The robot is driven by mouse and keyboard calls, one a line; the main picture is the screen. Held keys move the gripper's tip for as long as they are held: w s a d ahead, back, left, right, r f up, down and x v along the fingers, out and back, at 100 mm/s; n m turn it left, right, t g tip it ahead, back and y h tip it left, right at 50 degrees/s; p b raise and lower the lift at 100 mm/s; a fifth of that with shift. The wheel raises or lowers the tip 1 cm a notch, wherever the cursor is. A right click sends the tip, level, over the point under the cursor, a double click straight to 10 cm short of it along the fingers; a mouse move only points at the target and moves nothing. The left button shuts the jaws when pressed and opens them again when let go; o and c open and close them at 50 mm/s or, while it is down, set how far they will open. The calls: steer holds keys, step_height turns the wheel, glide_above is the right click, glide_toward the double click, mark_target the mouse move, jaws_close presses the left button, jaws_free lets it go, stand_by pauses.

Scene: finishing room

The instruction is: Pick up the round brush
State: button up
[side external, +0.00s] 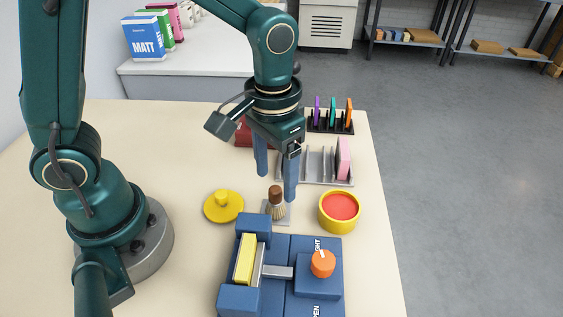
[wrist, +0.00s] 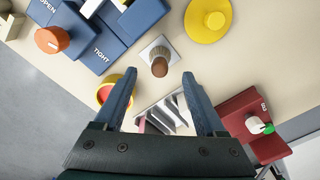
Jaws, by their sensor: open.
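The round brush (side external: 276,204) has a brown handle and pale bristles. It stands upright, bristles down, on a small grey plate (side external: 288,217). In the wrist view the brush (wrist: 159,66) shows from above, its handle top roughly midway across the gap between my fingertips and slightly beyond them. My gripper (side external: 277,189) is open and empty, with its two blue fingers pointing down. In the side view the right finger overlaps the brush's right edge, so I cannot tell how far the fingers are from it. In the wrist view my gripper (wrist: 159,75) frames the handle without touching it.
A yellow knobbed lid (side external: 223,206) lies left of the brush, and a yellow pot with red contents (side external: 339,211) stands right. A blue clamp fixture (side external: 280,260) is in front. A grey rack (side external: 318,180), a black rack (side external: 331,127) and a red box (wrist: 249,120) are behind.

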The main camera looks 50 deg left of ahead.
mark_target(275, 189)
steer(key=shift+f, duration=2.45)
jaws_close()
